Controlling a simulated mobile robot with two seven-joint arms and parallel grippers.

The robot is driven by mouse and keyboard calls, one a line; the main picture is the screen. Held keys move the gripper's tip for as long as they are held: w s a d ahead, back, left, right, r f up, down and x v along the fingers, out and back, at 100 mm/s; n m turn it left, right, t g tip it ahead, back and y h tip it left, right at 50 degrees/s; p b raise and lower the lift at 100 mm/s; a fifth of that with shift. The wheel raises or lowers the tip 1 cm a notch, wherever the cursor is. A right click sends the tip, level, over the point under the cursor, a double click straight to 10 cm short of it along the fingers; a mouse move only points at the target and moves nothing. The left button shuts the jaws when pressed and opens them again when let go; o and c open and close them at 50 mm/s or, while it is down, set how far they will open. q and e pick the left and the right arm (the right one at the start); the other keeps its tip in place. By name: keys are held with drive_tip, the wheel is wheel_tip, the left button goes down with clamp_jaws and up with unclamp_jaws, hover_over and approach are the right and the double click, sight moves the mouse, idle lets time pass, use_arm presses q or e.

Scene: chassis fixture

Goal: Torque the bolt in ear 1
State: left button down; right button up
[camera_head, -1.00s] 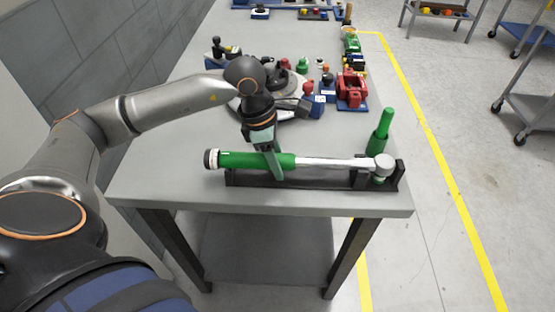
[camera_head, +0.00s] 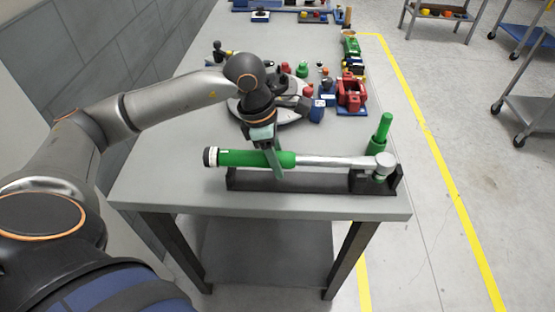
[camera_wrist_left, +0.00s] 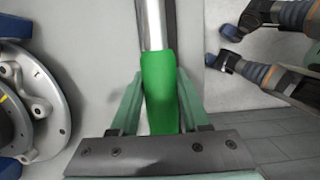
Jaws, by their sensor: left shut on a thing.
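A torque wrench with a green handle (camera_head: 232,158) and a bright steel shaft (camera_head: 325,161) lies across the near end of the table, at a black cradle (camera_head: 315,184). Its round head (camera_head: 383,163) is at the right end. My left gripper (camera_head: 274,160) is shut on the green handle near the shaft. In the left wrist view the handle (camera_wrist_left: 160,92) sits between the green fingers (camera_wrist_left: 158,105). A grey round fixture (camera_head: 240,109) stands behind the gripper, partly hidden by my arm; its ears and bolts are not clear. My right gripper is not seen.
A green upright tool (camera_head: 379,132) stands behind the cradle's right end. A red part on a blue base (camera_head: 351,92) and several small parts are on the table beyond. The table's front-left surface (camera_head: 160,180) is clear. A wall is at the left.

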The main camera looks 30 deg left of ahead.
use_arm(q)
drive_tip(key=shift+w+d+p+v, duration=0.15)
drive_tip(key=shift+p+v, duration=0.3)
drive_tip(key=shift+v, duration=0.4)
drive_tip(key=shift+w+d+p+v, duration=0.1)
drive_tip(key=shift+d+p+v, duration=0.1)
drive_tip(key=shift+p+v, duration=0.45)
drive_tip(key=shift+w+d+p+v, duration=0.15)
drive_tip(key=shift+p+v, duration=0.1)
drive_tip(key=shift+v, duration=0.75)
drive_tip(key=shift+r, duration=0.1)
